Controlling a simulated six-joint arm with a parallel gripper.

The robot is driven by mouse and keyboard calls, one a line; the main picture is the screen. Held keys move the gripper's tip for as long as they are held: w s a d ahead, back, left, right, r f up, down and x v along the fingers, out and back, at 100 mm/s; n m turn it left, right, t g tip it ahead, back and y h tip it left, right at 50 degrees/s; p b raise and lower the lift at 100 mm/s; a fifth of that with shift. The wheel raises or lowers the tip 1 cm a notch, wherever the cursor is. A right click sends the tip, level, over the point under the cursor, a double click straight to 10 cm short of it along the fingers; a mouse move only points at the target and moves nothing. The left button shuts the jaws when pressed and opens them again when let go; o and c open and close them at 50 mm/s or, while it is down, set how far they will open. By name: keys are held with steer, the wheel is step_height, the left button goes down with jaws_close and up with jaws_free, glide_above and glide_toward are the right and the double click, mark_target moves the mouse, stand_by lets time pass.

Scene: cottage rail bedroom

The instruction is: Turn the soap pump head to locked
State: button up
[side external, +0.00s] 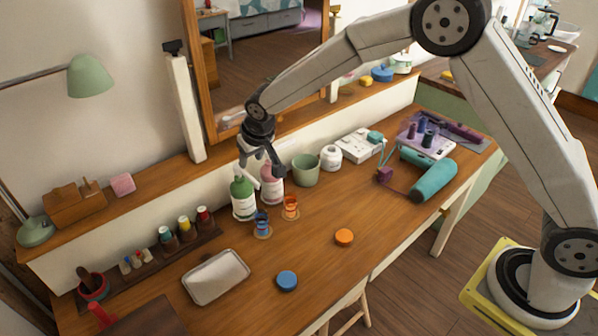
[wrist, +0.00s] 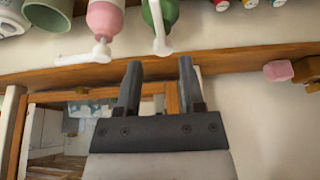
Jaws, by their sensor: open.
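Two pump bottles stand side by side on the desk: a green one (side external: 243,203) with a white label and a pink one (side external: 272,190). Both have white pump heads. In the wrist view the green bottle's pump head (wrist: 160,38) points its nozzle toward the gap between my fingers. The pink bottle's pump head (wrist: 98,52) lies left of the fingers. Which bottle holds soap cannot be told. My gripper (side external: 262,163) is open and empty above and close to the bottles. It also shows in the wrist view (wrist: 160,66). Lock marks are too small to see.
A green cup (side external: 306,170) and a white jar (side external: 331,157) stand right of the bottles. Blue (side external: 262,223) and orange (side external: 291,207) small glass-like items stand in front. A wooden shelf ledge (side external: 165,172) and mirror lie behind. The front middle desk is mostly clear.

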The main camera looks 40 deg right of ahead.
mark_target(248, 174)
steer(key=shift+x, duration=3)
steer(key=shift+c, duration=0.2)
jaws_close()
